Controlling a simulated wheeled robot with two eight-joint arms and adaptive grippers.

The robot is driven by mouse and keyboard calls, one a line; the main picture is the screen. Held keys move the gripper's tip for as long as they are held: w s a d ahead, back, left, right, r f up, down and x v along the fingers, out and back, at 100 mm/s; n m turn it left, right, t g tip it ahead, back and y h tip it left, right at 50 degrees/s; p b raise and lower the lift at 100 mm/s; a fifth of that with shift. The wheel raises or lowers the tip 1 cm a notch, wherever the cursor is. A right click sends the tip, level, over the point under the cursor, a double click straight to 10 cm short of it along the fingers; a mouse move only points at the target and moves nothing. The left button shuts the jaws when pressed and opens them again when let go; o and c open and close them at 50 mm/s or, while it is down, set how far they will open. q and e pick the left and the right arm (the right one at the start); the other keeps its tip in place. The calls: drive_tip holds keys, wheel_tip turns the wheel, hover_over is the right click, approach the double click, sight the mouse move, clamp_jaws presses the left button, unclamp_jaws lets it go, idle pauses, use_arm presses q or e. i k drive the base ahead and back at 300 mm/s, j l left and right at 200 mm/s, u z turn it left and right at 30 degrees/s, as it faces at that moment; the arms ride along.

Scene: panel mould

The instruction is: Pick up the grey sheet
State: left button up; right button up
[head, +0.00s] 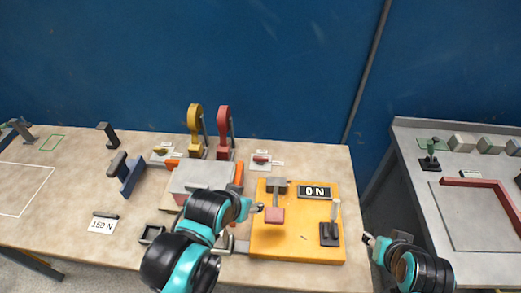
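A flat grey rectangle (465,222) with a dark outline lies on the right-hand table, bordered at the back and right by a red angled bar (482,183). It looks like the grey sheet, but I cannot tell its thickness. A light grey flat-topped block (203,176) also stands on the left table, partly hidden by my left arm. My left gripper (257,208) is over the left edge of the orange board, near a red block. My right gripper (368,238) is in the gap between the tables, left of the grey rectangle. Both grippers' fingers are too small to judge.
The orange board (290,242) carries an ON sign (314,191), a red block (274,214) and a black lever (330,232). Yellow (195,128) and red (224,128) upright clamps stand behind. Several grey-green blocks line the right table's back. A white-outlined area (20,188) at left is clear.

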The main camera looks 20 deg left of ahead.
sight(191, 175)
drive_tip(key=u, duration=1.3)
